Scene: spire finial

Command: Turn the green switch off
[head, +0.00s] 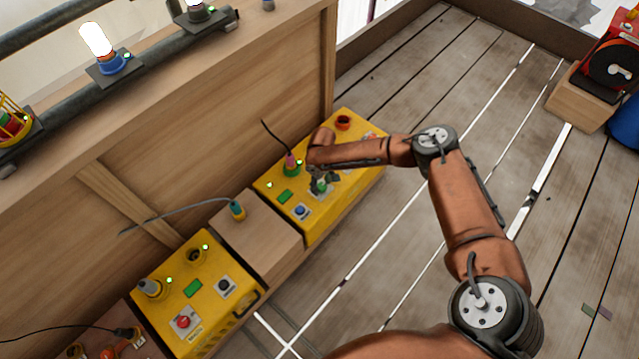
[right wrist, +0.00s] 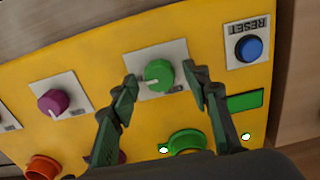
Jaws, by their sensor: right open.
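The green switch (right wrist: 158,76) is a round knob on a pale square plate on the yellow box, with a light pointer mark toward the left in the right wrist view. In the head view the green switch (head: 321,187) shows just below my right gripper (head: 317,176). In the right wrist view my right gripper (right wrist: 161,80) is open, one finger on each side of the knob. A gap shows on both sides; I cannot tell how far the fingertips are above the panel. My left gripper is not in view.
The yellow box (head: 335,215) also bears a purple knob (right wrist: 52,103), a blue RESET button (right wrist: 249,48), a green socket (right wrist: 187,142) and an orange socket (right wrist: 42,168). Another yellow box (head: 215,270) stands nearer, left. A wooden wall (head: 210,110) rises behind. The plank floor at right is mostly clear.

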